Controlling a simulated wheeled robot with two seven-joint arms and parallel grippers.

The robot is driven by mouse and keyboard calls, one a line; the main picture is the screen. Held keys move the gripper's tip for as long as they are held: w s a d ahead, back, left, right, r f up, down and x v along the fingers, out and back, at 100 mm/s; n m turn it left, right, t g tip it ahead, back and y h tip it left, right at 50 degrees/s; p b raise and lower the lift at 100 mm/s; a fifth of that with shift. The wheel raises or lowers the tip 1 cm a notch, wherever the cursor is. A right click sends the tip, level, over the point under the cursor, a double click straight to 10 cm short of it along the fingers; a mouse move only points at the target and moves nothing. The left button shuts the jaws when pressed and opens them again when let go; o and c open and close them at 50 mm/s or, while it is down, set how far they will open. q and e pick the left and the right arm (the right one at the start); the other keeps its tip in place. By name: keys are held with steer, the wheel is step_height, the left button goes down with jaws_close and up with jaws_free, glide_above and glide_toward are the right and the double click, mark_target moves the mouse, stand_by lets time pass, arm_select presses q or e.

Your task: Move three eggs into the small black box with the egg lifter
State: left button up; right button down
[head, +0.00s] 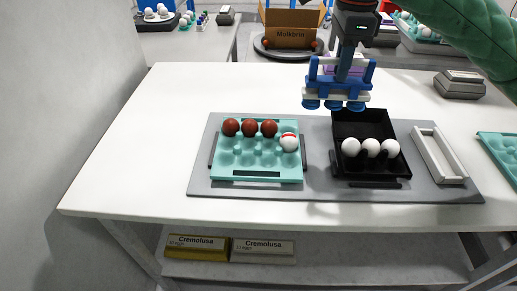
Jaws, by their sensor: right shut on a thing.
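The small black box (372,183) stands on the grey mat, right of the middle. Three white eggs (371,148) sit in a row in it. A turquoise egg tray (257,172) to its left holds three brown eggs (250,128) in the back row and a white egg with a red mark (289,142) at the right. My right gripper (346,72) is shut on the blue and white egg lifter (338,88). The lifter hangs above the back of the box, with its blue cups facing down and no eggs seen under them. My left gripper is not in view.
A white empty frame (439,155) lies right of the box on the grey mat (318,187). A grey device (459,84) and another turquoise tray (502,153) are at the right. The white table's left side is clear. A cardboard box (290,26) stands behind.

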steer(key=w+a+b, duration=0.1)
steer(key=a, duration=0.8)
steer(key=w+a+b, duration=0.1)
steer(key=w+a, duration=0.1)
steer(key=a, duration=0.7)
steer(key=shift+w, duration=0.3)
steer(key=shift+a, duration=0.1)
steer(key=shift+f, duration=0.15)
step_height(320, 180, down, 7)
steer(key=b, duration=0.5)
stand_by(0.8)
